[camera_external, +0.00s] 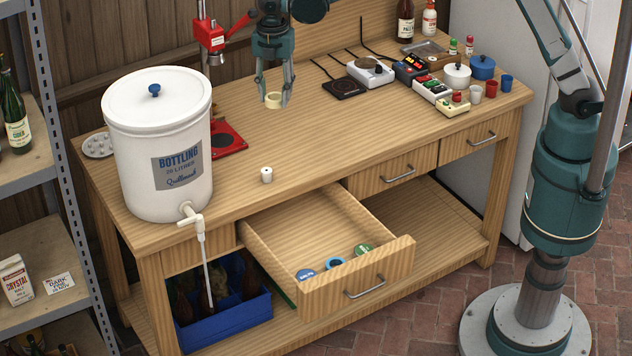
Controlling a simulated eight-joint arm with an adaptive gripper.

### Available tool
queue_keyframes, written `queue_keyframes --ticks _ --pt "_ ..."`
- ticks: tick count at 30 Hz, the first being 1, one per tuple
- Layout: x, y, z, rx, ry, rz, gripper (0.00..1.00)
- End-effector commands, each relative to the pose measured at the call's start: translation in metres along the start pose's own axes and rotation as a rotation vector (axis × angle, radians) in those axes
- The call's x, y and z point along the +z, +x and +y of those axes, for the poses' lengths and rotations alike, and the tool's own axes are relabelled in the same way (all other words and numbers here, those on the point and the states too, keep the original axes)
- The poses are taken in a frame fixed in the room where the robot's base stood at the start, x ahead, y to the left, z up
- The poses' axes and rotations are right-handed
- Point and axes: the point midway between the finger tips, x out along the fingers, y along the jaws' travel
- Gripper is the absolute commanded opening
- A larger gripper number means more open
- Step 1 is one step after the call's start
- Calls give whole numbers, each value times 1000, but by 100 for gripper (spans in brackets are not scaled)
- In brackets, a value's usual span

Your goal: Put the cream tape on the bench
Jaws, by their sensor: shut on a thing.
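The cream tape (273,100) is a small pale ring held at the tips of my gripper (273,98). My gripper points down and is shut on the tape. The tape appears to be above the bench (300,135); the exact gap is hard to tell. The bench is a light wooden worktop with bare wood around and below the tape in the picture.
A white bottling bucket (155,145) stands at the left, with a red bench capper (226,138) beside it. A small white spool-like item (267,174) stands near the front edge. An open drawer (345,225) juts out. A black plate (344,87) and scale (371,71) lie right.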

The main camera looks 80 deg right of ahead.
Motion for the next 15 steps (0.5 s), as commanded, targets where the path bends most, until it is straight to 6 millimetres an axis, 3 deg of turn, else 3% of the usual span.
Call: queue_keyframes --ticks 6,15 --pt "53 2 43 0 3 0 23" --pt "114 10 82 -1 2 0 23"
